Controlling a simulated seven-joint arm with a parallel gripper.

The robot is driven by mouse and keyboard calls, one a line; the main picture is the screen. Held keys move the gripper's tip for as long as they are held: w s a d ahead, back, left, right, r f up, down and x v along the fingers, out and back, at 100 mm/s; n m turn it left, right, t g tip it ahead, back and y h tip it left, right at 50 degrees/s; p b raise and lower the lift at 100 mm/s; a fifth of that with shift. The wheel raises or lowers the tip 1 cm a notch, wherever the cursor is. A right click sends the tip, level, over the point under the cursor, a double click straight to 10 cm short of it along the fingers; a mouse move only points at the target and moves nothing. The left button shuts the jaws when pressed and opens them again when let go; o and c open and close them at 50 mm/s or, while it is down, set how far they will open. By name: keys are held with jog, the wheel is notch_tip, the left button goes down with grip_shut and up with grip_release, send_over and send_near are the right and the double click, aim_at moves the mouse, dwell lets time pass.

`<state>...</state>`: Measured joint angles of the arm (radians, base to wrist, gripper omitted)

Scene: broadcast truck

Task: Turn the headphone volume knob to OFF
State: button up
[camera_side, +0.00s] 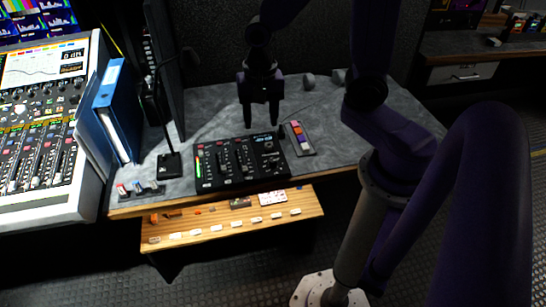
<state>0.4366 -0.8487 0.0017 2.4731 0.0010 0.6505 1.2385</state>
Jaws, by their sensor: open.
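A black audio panel (236,178) with several sliders, lit level bars and a small display lies on the grey desk in the side view. Knobs show at its right end, beside the sliders; the headphone volume knob and its OFF mark are too small to make out. My gripper (261,126) points down above the panel's right rear part, with its two dark fingers apart and nothing between them. It appears to be above the panel, though the exact gap is hard to judge.
A small strip with coloured keys (299,138) lies right of the panel. A microphone stand (169,166) and blue binders (112,105) stand to the left, near a large mixing console (40,130). A wooden shelf (230,233) juts out below the desk front.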

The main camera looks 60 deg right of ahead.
jog(key=w+d+f+m, duration=0.4)
jog(key=w+d+m, duration=0.1)
jog(key=m, duration=2.2)
send_over(273, 160)
jog(key=shift+f, duration=6.35)
jog(key=shift+w+a+f, duration=0.1)
jog(key=shift+f, duration=4.2)
grip_shut()
